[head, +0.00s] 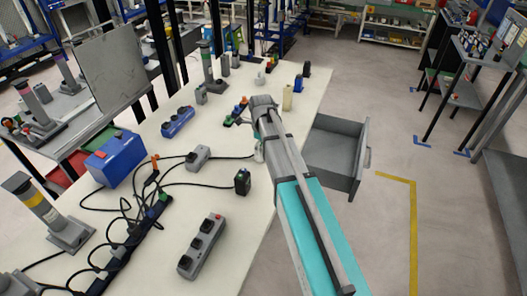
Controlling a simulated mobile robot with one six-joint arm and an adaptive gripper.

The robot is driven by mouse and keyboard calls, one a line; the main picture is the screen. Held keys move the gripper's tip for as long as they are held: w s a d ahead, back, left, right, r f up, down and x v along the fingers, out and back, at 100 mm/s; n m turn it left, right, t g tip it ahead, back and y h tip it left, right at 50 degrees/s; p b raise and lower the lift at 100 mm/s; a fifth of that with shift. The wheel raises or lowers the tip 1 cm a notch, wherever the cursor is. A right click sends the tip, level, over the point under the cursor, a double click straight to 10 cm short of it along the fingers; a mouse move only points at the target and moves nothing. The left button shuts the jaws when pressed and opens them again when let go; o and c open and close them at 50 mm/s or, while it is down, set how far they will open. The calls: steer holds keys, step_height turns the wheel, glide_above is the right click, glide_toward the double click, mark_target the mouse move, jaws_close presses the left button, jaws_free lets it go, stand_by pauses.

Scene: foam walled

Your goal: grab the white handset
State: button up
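A cream-white upright block (288,97), the likeliest white handset, stands on the white table (225,180) beyond the end of my arm. A smaller white item (260,78) stands farther back to its left. At this size I cannot tell for certain which is the handset. My arm reaches in from the lower right over the table's right edge.
Signal towers (45,210) stand at the left and back. An open grey drawer (335,152) juts out right of the arm.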

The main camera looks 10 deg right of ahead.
steer(key=c, duration=1)
steer(key=shift+r, duration=0.1)
step_height(320, 180, up, 2)
steer(key=p, duration=0.2)
steer(key=shift+r+p, duration=0.25)
steer(key=shift+p, duration=0.1)
steer(key=s+d+r+p, duration=0.2)
steer(key=s+r+p, duration=0.1)
steer(key=s, duration=0.1)
steer(key=s+d+r+p, duration=0.2)
steer(key=s+r+p, duration=0.2)
steer(key=s+d+r+p, duration=0.3)
steer(key=s, duration=0.1)
steer(key=shift+s+r, duration=0.1)
steer(key=shift+r, duration=0.05)
